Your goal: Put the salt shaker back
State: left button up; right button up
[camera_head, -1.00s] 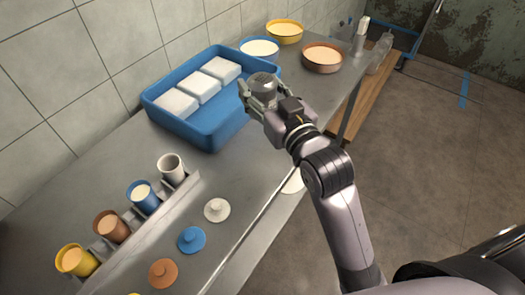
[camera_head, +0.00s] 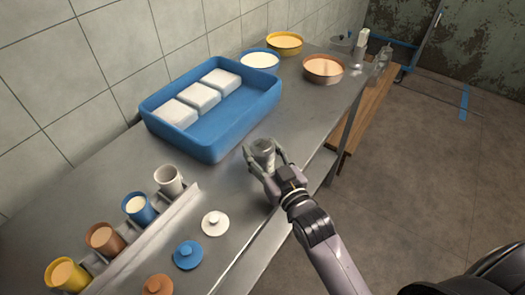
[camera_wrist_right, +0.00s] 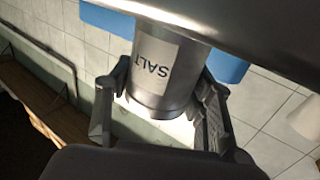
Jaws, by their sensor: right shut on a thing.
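The salt shaker (camera_head: 264,150) is a grey metal cylinder. My right gripper (camera_head: 266,163) is shut around it, in front of the blue tray's near right corner and close to the table's front edge. In the right wrist view the shaker (camera_wrist_right: 157,68) shows its label reading SALT, upside down, between the two fingers of the right gripper (camera_wrist_right: 160,100). Whether the shaker touches the table is hard to tell. My left gripper is not in view.
The blue tray (camera_head: 228,132) holds white blocks. A rack with several cups (camera_head: 140,207) and round lids (camera_head: 215,223) lie at the lower left. Bowls (camera_head: 323,68) stand at the back. Bare metal table (camera_head: 110,165) lies left of the tray.

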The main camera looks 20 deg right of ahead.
jog(key=o, duration=1.3)
jog(key=shift+o, duration=0.2)
jog(key=s+d+b, duration=0.1)
jog(key=s+d, duration=0.1)
jog(key=s, duration=1)
jog(key=shift+b, duration=0.3)
jog(key=shift+r, duration=0.1)
